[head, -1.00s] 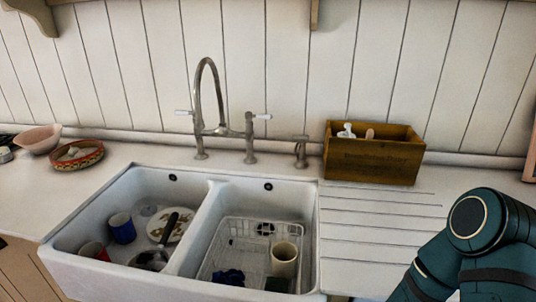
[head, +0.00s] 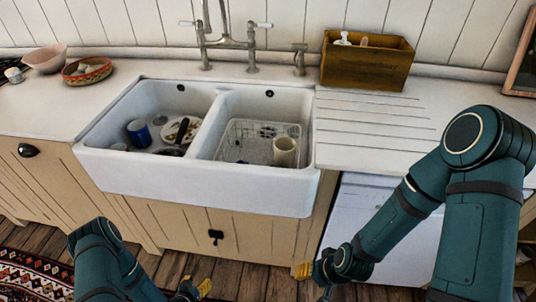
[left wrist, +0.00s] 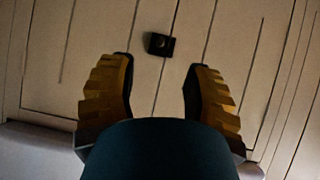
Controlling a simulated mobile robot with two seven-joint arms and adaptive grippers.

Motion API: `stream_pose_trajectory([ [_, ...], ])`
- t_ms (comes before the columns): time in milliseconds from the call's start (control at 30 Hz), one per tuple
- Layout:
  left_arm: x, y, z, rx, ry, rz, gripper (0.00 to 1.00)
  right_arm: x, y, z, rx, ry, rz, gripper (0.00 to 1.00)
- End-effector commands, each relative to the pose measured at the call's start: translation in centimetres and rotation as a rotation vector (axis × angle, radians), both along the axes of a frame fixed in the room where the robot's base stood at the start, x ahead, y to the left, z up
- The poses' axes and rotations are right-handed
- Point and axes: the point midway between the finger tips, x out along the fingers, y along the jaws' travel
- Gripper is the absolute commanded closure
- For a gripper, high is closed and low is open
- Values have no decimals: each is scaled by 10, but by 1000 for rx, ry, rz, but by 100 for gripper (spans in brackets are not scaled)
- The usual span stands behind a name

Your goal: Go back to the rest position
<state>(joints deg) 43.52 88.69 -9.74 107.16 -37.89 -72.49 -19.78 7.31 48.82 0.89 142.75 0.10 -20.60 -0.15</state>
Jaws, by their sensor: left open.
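My left gripper (head: 196,286) is low in front of the sink cabinet, at the bottom of the head view. In the left wrist view its two yellow fingers (left wrist: 158,80) stand wide apart with nothing between them, facing the cabinet door and its black latch (left wrist: 160,44). My right gripper (head: 304,271) is low in front of the cabinet's right end. Only a bit of its yellow finger shows, so its opening cannot be judged.
The white double sink (head: 200,180) holds a blue mug (head: 139,133), a plate (head: 180,129) and a wire rack (head: 245,143) with a cream cup (head: 284,151). A wooden box (head: 366,60) stands on the counter. A patterned rug (head: 30,272) lies at lower left.

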Motion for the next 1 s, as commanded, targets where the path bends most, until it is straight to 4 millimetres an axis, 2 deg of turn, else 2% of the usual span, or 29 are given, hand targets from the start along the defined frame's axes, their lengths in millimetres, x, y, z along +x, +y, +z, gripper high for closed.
stream_pose_trajectory([
  [33, 13, -6, 14, -14, 38, -5, 51, 0, 0, 0, 0, 1, 0, 51],
  [100, 25, -17, 32, -42, 112, -5, 51, -1, 0, 1, 0, 1, 0, 51],
  [267, 40, -61, 90, -121, 314, -5, 51, -1, 0, 0, 0, 2, 1, 51],
  [367, 33, -96, 130, -171, 450, -5, 51, -1, 0, 0, 0, 1, 0, 51],
  [500, 6, -139, 181, -223, 623, -7, 51, -1, 0, 0, 0, 1, 0, 51],
  [600, -16, -159, 208, -244, 717, -6, 51, -1, 0, 0, 0, 1, 0, 51],
  [700, -32, -171, 223, -255, 777, -6, 51, -1, 0, 0, 0, 1, 0, 51],
  [800, -39, -176, 230, -260, 804, -5, 51, -1, 0, 0, 0, 1, 0, 51],
  [1000, -40, -176, 230, -262, 808, -4, 51, -1, 0, 0, 0, 1, 0, 51],
])
